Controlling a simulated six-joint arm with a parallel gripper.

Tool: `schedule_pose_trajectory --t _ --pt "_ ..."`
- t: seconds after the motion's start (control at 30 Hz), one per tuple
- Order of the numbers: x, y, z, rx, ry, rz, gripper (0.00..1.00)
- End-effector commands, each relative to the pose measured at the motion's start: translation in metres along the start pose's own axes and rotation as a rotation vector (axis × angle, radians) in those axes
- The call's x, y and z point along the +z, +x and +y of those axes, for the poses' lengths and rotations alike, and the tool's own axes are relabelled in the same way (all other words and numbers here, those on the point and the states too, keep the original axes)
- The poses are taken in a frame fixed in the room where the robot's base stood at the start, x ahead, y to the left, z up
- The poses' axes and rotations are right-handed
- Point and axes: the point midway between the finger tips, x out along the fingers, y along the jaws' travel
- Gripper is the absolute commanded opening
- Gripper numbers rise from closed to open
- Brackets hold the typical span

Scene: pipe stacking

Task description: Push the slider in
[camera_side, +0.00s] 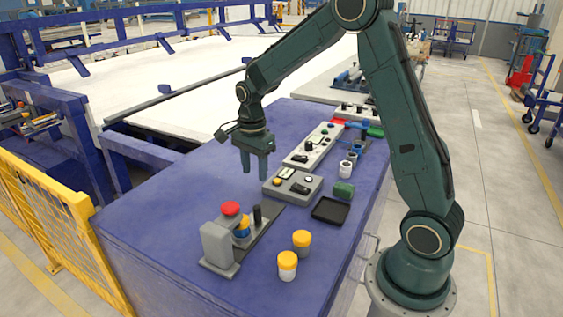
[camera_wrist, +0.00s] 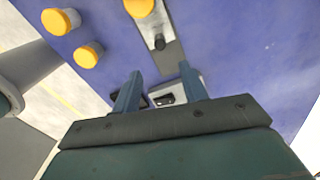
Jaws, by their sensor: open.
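A grey track fixture (camera_side: 262,232) lies near the front left of the blue table, with an upright grey block (camera_side: 216,246) at its near end. A black upright post (camera_side: 257,215), which looks like the slider's handle, stands on the track. My gripper (camera_side: 255,176) is open and empty, pointing down above the table, behind the fixture. In the wrist view my gripper's fingers (camera_wrist: 160,88) are apart, and the track's end with the dark post (camera_wrist: 158,42) shows beyond them.
Two white jars with yellow caps (camera_side: 301,241) (camera_side: 287,262) stand right of the fixture. A grey button box (camera_side: 291,187), a black tray (camera_side: 330,210) and a green block (camera_side: 343,190) lie behind it. The table's left side is clear.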

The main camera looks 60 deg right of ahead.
Motion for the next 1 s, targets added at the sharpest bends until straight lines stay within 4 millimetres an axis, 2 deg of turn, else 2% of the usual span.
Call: schedule_pose_trajectory --t 0.27,0.47,1.0 --pt "0.0 0.005 0.0 0.002 0.0 0.0 0.43" --pt "0.0 0.02 0.0 0.003 -0.001 0.0 0.43" --pt "0.0 0.099 0.001 0.004 -0.002 0.0 0.43"
